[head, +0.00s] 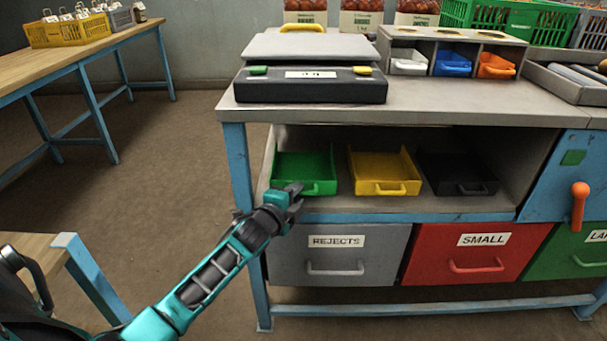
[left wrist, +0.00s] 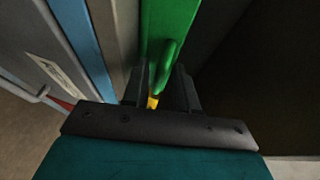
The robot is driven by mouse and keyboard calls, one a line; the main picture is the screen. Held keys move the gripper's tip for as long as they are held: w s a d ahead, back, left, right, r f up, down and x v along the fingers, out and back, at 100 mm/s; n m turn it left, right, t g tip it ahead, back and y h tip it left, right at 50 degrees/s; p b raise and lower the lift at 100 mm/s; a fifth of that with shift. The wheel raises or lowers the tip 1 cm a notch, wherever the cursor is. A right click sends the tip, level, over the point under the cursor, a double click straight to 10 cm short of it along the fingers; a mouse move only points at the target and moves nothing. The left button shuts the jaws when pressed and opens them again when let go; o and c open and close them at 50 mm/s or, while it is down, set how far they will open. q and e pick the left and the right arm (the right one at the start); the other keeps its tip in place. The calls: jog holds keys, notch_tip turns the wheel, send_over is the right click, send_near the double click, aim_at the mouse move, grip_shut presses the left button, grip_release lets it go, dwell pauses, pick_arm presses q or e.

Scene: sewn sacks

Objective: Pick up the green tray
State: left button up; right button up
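The green tray (head: 305,164) sits on the shelf below the bench top, at the left end, with its handle side facing out. My left gripper (head: 297,190) is at the front of this tray and hides part of its front edge. In the left wrist view the green tray (left wrist: 168,20) is straight ahead, and its looped handle (left wrist: 166,60) reaches between the two spread fingers of the left gripper (left wrist: 161,78). A gap shows between the handle and the right finger; contact with the left finger is unclear. My right gripper is in neither view.
A yellow tray (head: 383,169) and a black tray (head: 456,173) stand right of it on the shelf. The bench's blue leg (head: 240,170) is close on the left. The grey REJECTS drawer (head: 338,256) and red SMALL drawer (head: 470,252) are below.

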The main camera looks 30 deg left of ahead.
pick_arm(q)
grip_shut()
jog(key=shift+r, duration=0.15)
